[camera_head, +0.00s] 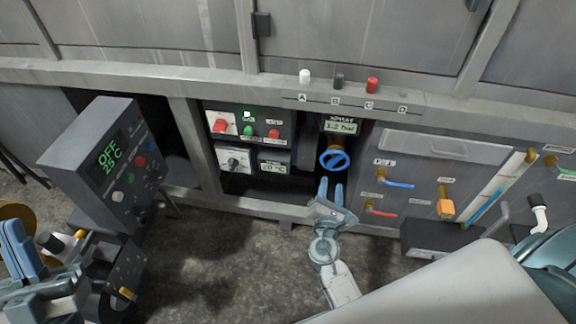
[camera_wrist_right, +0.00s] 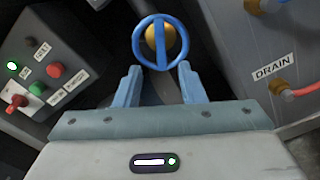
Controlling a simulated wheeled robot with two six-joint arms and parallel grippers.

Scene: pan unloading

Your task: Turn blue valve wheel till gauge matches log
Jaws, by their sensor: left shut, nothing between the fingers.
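The blue valve wheel (camera_head: 334,159) sits on a yellow-brown hub below a small display (camera_head: 341,127) that seems to read 1.2 bar. My right gripper (camera_head: 331,182) is open just below and in front of the wheel. In the right wrist view the wheel (camera_wrist_right: 160,40) stands beyond the spread fingers (camera_wrist_right: 159,70), its cross bar upright; I see nothing between them. Whether the fingertips touch the rim is hard to tell. My left gripper (camera_head: 20,247) is shut and empty at the far lower left, away from the wheel. I cannot make out a log.
A control box (camera_head: 105,165) reading OFF and 25 C stands at left. A button panel (camera_head: 248,126) is left of the wheel. A panel with red and blue handles (camera_head: 398,184) is to the right. A grey ledge (camera_head: 200,82) with several small knobs runs above.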

